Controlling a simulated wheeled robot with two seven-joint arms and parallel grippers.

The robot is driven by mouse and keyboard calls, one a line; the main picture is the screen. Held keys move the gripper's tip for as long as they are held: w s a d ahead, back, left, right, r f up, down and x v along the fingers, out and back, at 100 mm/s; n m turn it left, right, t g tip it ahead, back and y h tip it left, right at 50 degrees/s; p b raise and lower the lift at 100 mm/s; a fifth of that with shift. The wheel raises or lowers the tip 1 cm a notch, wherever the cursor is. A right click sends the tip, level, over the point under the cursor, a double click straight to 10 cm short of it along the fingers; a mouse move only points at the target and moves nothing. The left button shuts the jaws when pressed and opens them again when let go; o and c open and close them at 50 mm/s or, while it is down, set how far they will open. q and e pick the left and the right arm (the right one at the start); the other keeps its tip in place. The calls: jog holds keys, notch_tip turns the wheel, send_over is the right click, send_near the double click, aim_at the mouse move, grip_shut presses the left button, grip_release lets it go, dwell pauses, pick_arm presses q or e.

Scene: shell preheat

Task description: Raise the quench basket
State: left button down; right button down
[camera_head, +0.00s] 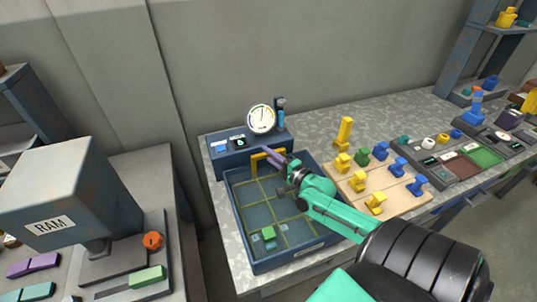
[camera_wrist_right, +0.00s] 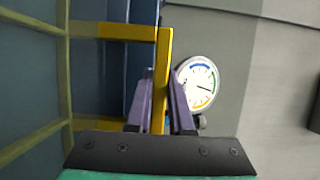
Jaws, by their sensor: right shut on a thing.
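The quench basket (camera_head: 272,207) shows as a yellow-green wire grid inside the blue tank (camera_head: 318,247). Its yellow handle (camera_head: 257,160) stands at the back of the tank. My right gripper (camera_head: 277,157) reaches over the tank with its purple fingers at this handle. In the right wrist view, the gripper (camera_wrist_right: 161,100) is shut on the yellow handle (camera_wrist_right: 164,70), one finger on each side of the upright bar. A green block (camera_head: 269,236) sits in the front part of the basket. The basket's height above the tank floor is hard to tell. My left gripper is out of view.
A dial gauge (camera_head: 261,119) stands on the blue control box (camera_head: 235,153) behind the tank. A wooden board (camera_head: 400,200) with yellow, green and blue pieces lies to the right. The grey RAM press (camera_head: 55,200) stands at the left.

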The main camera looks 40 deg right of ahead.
jog(key=shift+r, duration=0.1)
notch_tip(320, 180, up, 7)
jog(key=p, duration=0.6)
jog(key=shift+w+f, duration=0.1)
jog(key=shift+f, duration=0.15)
jog(key=c, duration=0.8)
grip_release()
jog(key=shift+r, duration=0.1)
jog(key=s+b, duration=0.1)
jog(key=s, duration=1.3)
jog(key=shift+s+d, duration=0.35)
jog(key=shift+d, duration=0.05)
